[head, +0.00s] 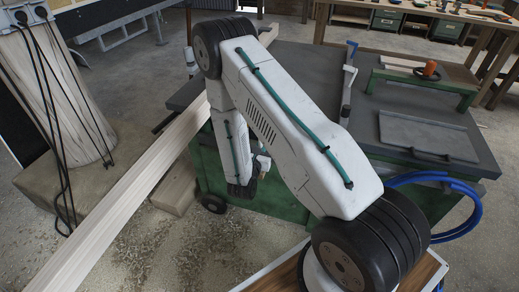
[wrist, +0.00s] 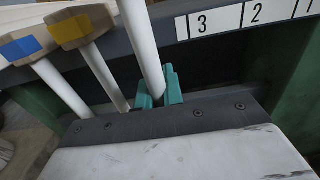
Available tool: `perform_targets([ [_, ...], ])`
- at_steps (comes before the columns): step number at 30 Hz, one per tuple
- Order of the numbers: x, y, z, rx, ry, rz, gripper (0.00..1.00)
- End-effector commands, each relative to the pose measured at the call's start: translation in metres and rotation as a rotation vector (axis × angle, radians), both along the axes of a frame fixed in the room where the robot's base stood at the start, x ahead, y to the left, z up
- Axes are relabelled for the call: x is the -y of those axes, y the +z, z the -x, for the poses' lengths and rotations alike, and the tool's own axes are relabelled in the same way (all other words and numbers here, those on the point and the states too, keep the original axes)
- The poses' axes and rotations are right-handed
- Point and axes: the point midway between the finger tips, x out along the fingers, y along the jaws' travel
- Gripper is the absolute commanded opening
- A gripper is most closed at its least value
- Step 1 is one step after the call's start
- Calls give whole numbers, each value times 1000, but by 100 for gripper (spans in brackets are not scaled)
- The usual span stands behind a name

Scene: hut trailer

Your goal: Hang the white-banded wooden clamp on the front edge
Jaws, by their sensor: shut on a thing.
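In the wrist view my gripper (wrist: 160,88) has its teal fingers shut on a white rod (wrist: 143,45), which runs up out of the frame. Its upper end is cut off, so no white band or wooden head shows. The dark front edge (wrist: 220,22) of the bench runs behind it, with number labels 3 and 2 to the right of the rod. In the head view my arm hides most of the gripper and the held thing, low beside the green cabinet (head: 285,190).
A blue-banded clamp (wrist: 20,48) and a yellow-banded clamp (wrist: 70,28) hang at the edge left of the held rod, their white rods slanting close to it. The edge by labels 3 and 2 looks free. A long pale beam (head: 130,215) lies left of the cabinet.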

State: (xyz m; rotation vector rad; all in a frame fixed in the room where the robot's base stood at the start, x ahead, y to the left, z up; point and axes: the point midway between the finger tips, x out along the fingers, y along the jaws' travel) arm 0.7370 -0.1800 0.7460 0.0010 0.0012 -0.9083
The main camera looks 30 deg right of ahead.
Motion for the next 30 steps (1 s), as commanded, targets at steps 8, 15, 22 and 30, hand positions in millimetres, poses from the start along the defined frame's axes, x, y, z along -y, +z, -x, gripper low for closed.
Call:
perform_targets([
  [8, 23, -1, -17, 3, -2, 2, 0],
  [15, 39, -2, -30, 1, -1, 0, 0],
  [22, 43, -7, -33, 1, -1, 2, 0],
  [30, 43, -8, -33, 1, -1, 2, 0],
])
